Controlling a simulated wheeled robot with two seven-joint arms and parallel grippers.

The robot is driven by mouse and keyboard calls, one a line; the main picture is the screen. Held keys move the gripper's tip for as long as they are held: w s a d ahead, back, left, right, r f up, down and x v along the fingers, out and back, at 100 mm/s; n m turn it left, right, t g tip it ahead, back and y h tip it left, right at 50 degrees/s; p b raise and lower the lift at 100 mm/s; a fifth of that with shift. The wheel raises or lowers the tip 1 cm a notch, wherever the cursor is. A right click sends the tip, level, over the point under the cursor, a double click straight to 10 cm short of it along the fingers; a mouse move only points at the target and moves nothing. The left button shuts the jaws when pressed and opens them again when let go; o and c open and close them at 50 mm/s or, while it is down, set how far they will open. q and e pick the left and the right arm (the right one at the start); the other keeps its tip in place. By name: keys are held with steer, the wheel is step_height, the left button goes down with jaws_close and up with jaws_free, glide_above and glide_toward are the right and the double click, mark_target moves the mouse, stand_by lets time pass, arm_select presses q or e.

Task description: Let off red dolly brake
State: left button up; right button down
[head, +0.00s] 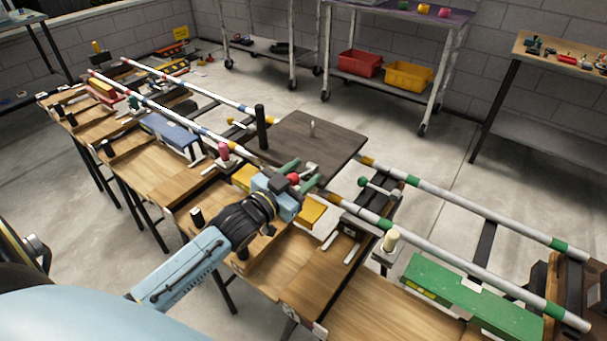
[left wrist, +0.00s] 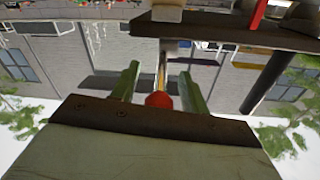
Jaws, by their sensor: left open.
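The red brake knob (head: 293,179) is at the near edge of the dolly, a dark flat platform (head: 325,145) on striped rails. My left gripper (head: 299,174) is open at the knob, with one green finger on each side of it. In the left wrist view the red knob (left wrist: 158,100) sits between the two open fingers (left wrist: 160,88), with a thin rod running away from it. A gap shows between the knob and each finger. The dolly's underside and the knob's mounting are mostly hidden. My right gripper is not in view.
The striped rails (head: 440,203) run past the platform on both sides. A black post (head: 260,127) stands at its left corner. A green-knobbed lever (head: 364,182) and a cream knob (head: 391,236) are to the right.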

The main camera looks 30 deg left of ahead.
arm_select(q)
steer(key=shift+w+d, duration=0.1)
steer(key=shift+w, duration=0.3)
steer(key=shift+c, duration=0.2)
jaws_close()
